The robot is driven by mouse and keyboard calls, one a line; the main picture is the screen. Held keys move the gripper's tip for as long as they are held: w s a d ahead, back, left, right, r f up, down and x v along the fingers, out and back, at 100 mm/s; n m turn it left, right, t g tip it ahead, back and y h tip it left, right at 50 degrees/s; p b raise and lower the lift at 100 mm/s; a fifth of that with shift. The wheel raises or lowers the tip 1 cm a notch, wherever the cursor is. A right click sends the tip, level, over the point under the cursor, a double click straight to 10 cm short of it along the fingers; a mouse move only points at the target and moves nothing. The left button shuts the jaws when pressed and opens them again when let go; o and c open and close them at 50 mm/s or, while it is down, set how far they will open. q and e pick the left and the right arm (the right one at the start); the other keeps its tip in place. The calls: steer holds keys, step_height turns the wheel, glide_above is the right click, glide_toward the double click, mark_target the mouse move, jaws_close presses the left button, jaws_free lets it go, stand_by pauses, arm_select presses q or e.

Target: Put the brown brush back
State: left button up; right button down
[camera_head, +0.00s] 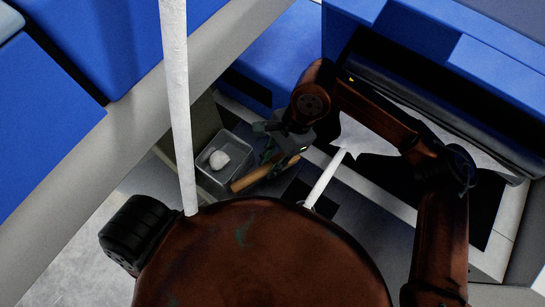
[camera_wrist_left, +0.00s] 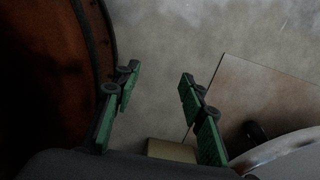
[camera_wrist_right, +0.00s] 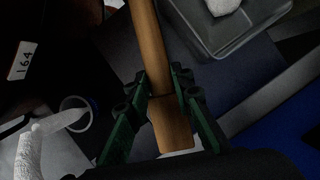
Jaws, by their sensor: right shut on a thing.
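The brown brush shows as a wooden handle (camera_head: 262,174) in the head view, beside a grey tray. In the right wrist view the brown handle (camera_wrist_right: 150,55) runs up between the fingers, and its near end is a thicker brown block. My right gripper (camera_head: 272,145) is shut on it; its green fingers (camera_wrist_right: 160,98) lie on both sides. The brush's far end is out of the right wrist view. My left gripper (camera_wrist_left: 157,85) shows only in its own wrist view, with green fingers wide apart and nothing between them.
The grey tray (camera_head: 205,178) holds a whitish lump (camera_head: 219,160). A white rod (camera_head: 326,178) stands right of the brush, by a blue-rimmed white ring (camera_wrist_right: 78,113). Blue machine bodies (camera_head: 60,110) flank the space.

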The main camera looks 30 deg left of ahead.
mark_target(273, 163)
steer(key=f, duration=0.3)
steer(key=shift+w+a+f+b, duration=0.15)
steer(key=shift+w+b, duration=0.05)
steer(key=shift+b, duration=0.1)
steer(key=shift+s, duration=0.15)
steer(key=shift+f, duration=0.2)
steer(key=c, duration=1.7)
jaws_free()
arm_select(q)
steer(key=shift+w+f, duration=0.65)
steer(key=shift+r, duration=0.1)
arm_select(e)
steer(key=shift+r, duration=0.2)
